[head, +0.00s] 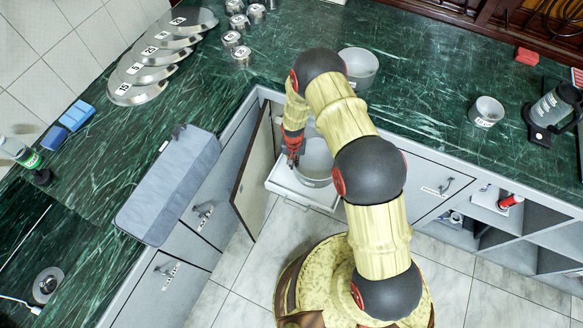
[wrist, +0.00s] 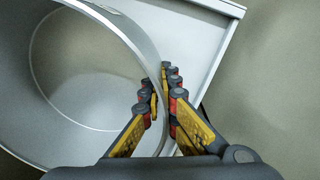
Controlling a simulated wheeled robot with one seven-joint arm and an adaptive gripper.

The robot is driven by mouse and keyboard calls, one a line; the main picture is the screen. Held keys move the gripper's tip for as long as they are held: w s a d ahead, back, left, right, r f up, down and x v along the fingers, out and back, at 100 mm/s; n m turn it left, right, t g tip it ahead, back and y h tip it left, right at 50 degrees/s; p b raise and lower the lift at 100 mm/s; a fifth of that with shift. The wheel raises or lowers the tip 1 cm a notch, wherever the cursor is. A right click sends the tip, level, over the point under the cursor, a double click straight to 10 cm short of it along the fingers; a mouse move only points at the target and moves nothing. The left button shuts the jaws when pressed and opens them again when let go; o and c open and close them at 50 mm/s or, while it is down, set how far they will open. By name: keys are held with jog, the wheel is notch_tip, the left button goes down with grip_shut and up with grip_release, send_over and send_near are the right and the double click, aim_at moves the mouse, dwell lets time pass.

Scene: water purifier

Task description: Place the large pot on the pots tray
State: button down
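The large pot (head: 318,160) is a grey, open, round metal pot at the open cabinet, partly hidden by my arm. It also shows in the wrist view (wrist: 85,70), with its empty inside visible. The pots tray (head: 300,190) is a light pull-out tray at the cabinet front; its edge shows in the wrist view (wrist: 212,62). The pot is over the tray; I cannot tell whether its base touches it. My gripper (head: 292,158) is at the pot's left side. In the wrist view its fingers (wrist: 166,90) are closed on the pot's wall, one inside and one outside.
An open cabinet door (head: 254,178) stands just left of the tray. A medium pot (head: 358,66) and a small pot (head: 486,111) stand on the green counter (head: 430,95). Several numbered lids (head: 145,72) and a grey cloth (head: 172,185) lie at the left. Floor below is clear.

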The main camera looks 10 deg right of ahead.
jog(key=shift+w+a+f, duration=0.35)
jog(key=shift+w+f, duration=0.15)
jog(key=shift+f, duration=0.15)
jog(key=shift+w+a+f+b, duration=0.1)
jog(key=shift+f+b, duration=0.4)
jog(key=shift+f, duration=0.4)
jog(key=shift+w+a+f+b, duration=0.1)
jog(key=shift+f+b, duration=0.4)
jog(key=shift+f, duration=0.4)
jog(key=shift+f, duration=0.15)
jog(key=c, duration=2)
grip_release()
jog(key=shift+c, duration=0.2)
